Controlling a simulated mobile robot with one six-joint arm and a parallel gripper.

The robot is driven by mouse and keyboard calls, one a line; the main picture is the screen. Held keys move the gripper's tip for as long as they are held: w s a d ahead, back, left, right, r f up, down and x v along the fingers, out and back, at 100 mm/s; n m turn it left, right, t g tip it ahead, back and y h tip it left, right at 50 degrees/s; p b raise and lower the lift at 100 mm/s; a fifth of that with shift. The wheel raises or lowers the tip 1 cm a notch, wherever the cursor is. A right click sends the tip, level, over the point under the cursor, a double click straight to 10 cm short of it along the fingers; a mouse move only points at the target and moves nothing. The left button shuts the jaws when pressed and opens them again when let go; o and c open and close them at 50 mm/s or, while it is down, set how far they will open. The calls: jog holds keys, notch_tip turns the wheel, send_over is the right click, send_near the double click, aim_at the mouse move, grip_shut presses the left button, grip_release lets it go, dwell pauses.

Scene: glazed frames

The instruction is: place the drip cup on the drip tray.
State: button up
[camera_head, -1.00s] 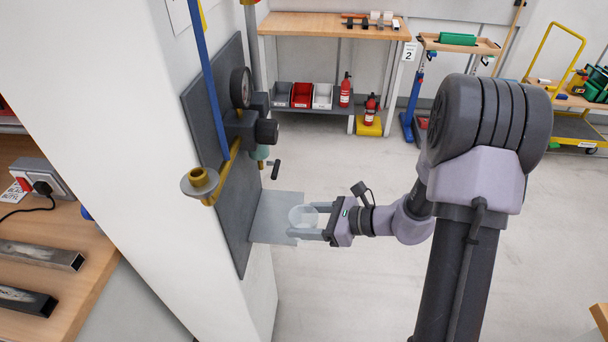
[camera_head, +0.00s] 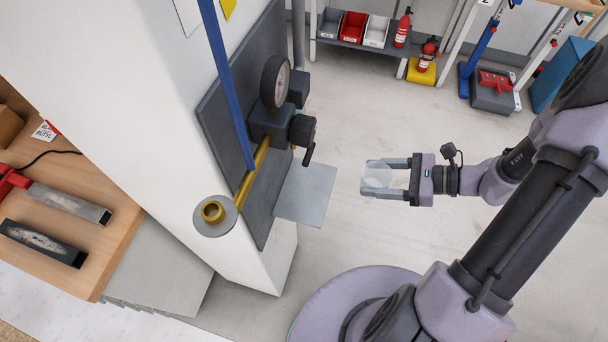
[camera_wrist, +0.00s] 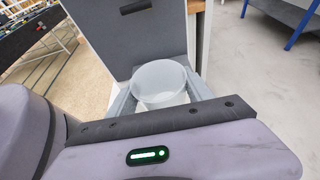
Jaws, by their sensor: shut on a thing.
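The drip cup (camera_head: 379,174) is a small translucent, whitish cup, held upright between the two grey fingers of my gripper (camera_head: 372,178). In the wrist view the cup (camera_wrist: 160,83) shows its open round rim and looks empty. My gripper is shut on its sides. The drip tray (camera_head: 307,197) is a flat, bare grey plate sticking out from the foot of the dark panel on the white pillar. In the head view the cup is right of the tray, with a gap of floor showing between them. The cup's height above the tray is hard to tell.
A wooden bench (camera_head: 128,215) stands at the left. The floor right of the tray is clear.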

jog(key=w+a+b, duration=0.1)
jog(key=w+a, duration=0.1)
jog(key=a, duration=0.3)
jog(key=w+a+b, duration=0.1)
jog(key=w+a, duration=0.1)
jog(key=a, duration=0.4)
jog(key=w+a+b, duration=0.1)
jog(key=w+a, duration=0.1)
jog(key=a, duration=0.3)
jog(key=shift+a+f, duration=0.15)
jog(key=shift+a, duration=0.15)
jog(key=shift+w+a+f+b, duration=0.1)
jog(key=shift+a+f+b, duration=0.1)
jog(key=shift+f+b, duration=0.7)
jog(key=shift+d+f, duration=0.1)
jog(key=shift+f, duration=0.8)
jog(key=shift+a+f+b, duration=0.2)
jog(key=shift+f+b, duration=0.95)
jog(key=shift+f, duration=0.65)
jog(key=o, duration=1.5)
jog(key=shift+c, duration=0.2)
